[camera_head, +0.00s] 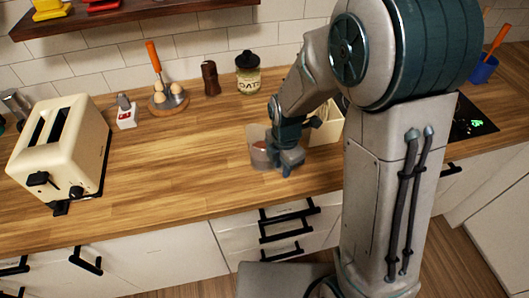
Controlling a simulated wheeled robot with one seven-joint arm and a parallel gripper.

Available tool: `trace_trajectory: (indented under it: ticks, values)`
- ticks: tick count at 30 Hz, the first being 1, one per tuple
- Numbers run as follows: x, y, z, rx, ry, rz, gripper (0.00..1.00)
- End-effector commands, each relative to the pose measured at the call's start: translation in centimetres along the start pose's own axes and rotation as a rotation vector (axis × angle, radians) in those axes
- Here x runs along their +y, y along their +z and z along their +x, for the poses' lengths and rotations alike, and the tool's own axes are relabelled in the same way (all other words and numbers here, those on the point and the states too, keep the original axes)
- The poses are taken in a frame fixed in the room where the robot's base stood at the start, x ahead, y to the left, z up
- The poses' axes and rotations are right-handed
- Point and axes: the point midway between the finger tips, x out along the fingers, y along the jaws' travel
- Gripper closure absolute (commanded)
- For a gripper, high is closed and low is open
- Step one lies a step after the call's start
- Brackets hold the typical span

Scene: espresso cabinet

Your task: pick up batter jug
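A cream box (330,128) stands behind my arm. An oat jar (248,75), a dark grinder (210,78) and an egg stand (168,102) line the back. A cream toaster (60,150) is at left. The counter between toaster and jug is clear.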

Motion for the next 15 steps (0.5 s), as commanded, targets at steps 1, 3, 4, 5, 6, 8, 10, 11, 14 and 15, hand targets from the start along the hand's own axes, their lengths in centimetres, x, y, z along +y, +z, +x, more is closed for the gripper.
trace_trajectory:
  ticks: [1,3,4,5,6,8,10,11,14,15]
  values:
    - [0.01,0.0,-0.01,0.0,0.0,0.0,0.75]
    - [0.01,0.0,-0.02,0.0,0.0,0.0,0.94]
    - [0.01,0.0,-0.02,0.0,0.0,0.0,1.0]
    - [0.01,0.0,-0.02,0.0,0.0,0.0,1.0]
    - [0.01,0.0,-0.02,0.0,0.0,0.0,1.0]
    - [0.02,0.0,-0.04,0.0,0.0,0.0,1.0]
    - [0.02,0.0,-0.05,0.0,0.001,0.0,1.0]
    - [0.02,0.0,-0.05,0.0,0.0,0.0,1.0]
    - [0.03,0.0,-0.07,0.0,0.001,0.0,1.0]
    - [0.03,0.0,-0.09,0.0,0.001,0.0,1.0]
